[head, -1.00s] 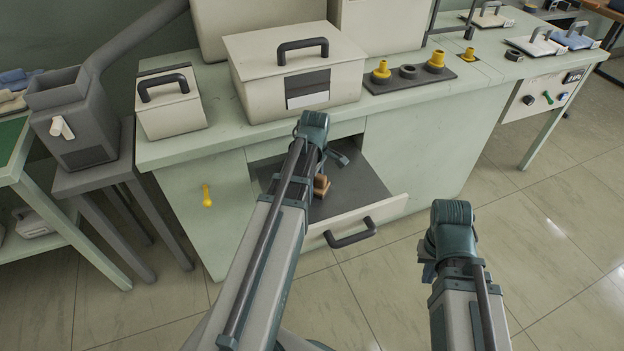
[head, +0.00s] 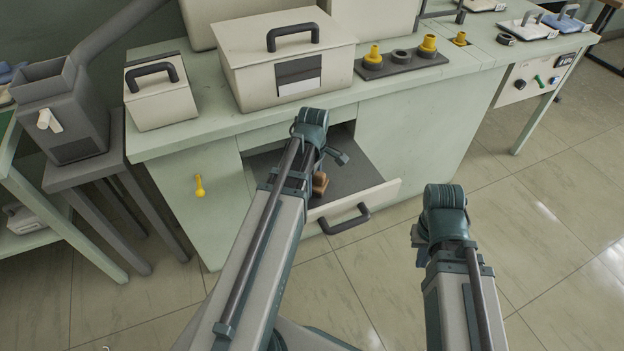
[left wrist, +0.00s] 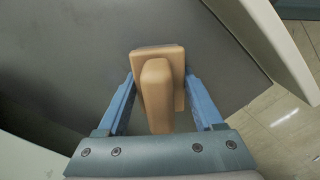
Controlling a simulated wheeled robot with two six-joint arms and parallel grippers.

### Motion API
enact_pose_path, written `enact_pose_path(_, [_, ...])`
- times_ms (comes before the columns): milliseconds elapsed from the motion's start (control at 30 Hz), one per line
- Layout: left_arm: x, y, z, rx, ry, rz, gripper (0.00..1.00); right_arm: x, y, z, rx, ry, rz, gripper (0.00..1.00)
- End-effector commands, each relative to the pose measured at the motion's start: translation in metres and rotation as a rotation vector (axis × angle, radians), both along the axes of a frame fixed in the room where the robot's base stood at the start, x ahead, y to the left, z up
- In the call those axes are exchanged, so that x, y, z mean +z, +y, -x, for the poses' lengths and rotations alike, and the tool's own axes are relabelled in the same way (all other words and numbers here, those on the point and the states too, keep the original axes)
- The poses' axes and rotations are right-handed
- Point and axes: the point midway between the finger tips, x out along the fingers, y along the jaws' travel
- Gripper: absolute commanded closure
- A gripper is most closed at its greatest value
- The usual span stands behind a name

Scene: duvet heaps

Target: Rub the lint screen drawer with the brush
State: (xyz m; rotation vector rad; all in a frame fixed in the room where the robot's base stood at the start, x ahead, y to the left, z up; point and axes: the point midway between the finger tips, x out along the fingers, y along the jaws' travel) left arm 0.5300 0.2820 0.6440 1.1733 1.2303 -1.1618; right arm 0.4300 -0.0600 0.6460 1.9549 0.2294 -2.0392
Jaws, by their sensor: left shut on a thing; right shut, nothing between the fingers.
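The lint screen drawer (head: 270,160) is pulled out of the pale green cabinet, with a dark grey inside and a white front with a black handle (head: 345,220). The tan brush (head: 320,182) is in the drawer area, partly hidden by my left arm in the head view. In the left wrist view my left gripper (left wrist: 158,88) is shut on the brush (left wrist: 158,95), its blue fingers on either side, over the dark drawer floor (left wrist: 70,50). Whether the brush touches the floor cannot be told. My right gripper (head: 420,245) is right of the drawer, over the floor, its fingers mostly hidden.
The counter above holds a large white lidded box (head: 285,65), a smaller lidded box (head: 160,95) and a dark tray (head: 400,68) with yellow knobs. A grey hopper (head: 60,110) stands at the left. Tiled floor (head: 540,200) is free at the right.

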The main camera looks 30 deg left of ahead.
Motion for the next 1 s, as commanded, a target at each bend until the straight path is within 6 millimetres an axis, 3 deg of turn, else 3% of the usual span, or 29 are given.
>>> enact_pose_path(500, [0.002,-0.028,0.024,-0.003,0.002,0.002,0.76,0.002,0.000,0.000,0.000,0.000,0.000,1.00])
enact_pose_path(1000, [-0.002,-0.038,0.009,-0.003,0.001,0.002,0.76,-0.002,0.000,0.000,0.000,0.000,0.000,1.00])
